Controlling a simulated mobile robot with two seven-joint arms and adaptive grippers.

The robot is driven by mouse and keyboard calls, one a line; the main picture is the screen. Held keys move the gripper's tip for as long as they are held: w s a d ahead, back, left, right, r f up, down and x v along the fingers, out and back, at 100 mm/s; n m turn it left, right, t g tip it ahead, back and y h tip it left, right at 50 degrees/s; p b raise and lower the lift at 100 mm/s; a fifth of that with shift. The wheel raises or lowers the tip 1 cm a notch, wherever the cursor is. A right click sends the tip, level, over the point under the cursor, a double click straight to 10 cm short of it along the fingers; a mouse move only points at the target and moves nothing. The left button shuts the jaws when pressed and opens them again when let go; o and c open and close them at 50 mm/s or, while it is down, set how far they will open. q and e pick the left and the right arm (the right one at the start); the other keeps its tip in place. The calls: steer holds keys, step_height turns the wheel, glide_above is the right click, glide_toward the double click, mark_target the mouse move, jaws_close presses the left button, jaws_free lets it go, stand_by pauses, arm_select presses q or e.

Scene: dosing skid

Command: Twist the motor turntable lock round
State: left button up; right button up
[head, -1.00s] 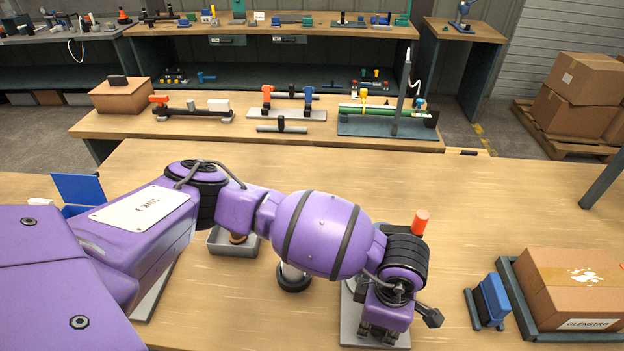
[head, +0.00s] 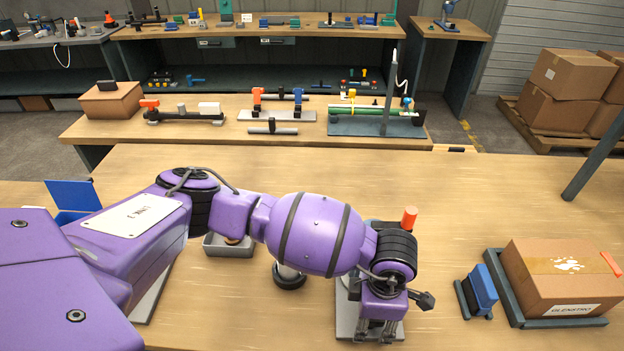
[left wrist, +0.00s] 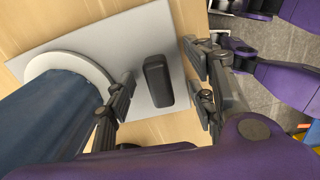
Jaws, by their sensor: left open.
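A black bar-shaped knob (left wrist: 158,80), which looks like the turntable lock, stands on a light grey plate in the left wrist view. My left gripper (head: 378,328) is open, its fingers pointing down over the plate (head: 345,318) in the head view. In the left wrist view its fingers are on either side of the knob, with gaps between; no grip shows. A dark blue cylinder (left wrist: 45,112) with a pale round flange (left wrist: 72,66) is left of the knob. In the head view my arm hides the knob and most of the plate. My right gripper is not in view.
An orange-topped post (head: 409,218) stands just behind my left wrist. A blue block in a stand (head: 481,290) and a carton on a tray (head: 560,280) are to the right. A grey bin (head: 228,248) sits behind my arm. The table's middle back is clear.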

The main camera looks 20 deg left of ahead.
arm_select(q)
steer(key=shift+r, duration=0.1)
steer(key=shift+w+r+p, duration=0.15)
steer(key=shift+r+p, duration=0.55)
steer(key=shift+r, duration=2.75)
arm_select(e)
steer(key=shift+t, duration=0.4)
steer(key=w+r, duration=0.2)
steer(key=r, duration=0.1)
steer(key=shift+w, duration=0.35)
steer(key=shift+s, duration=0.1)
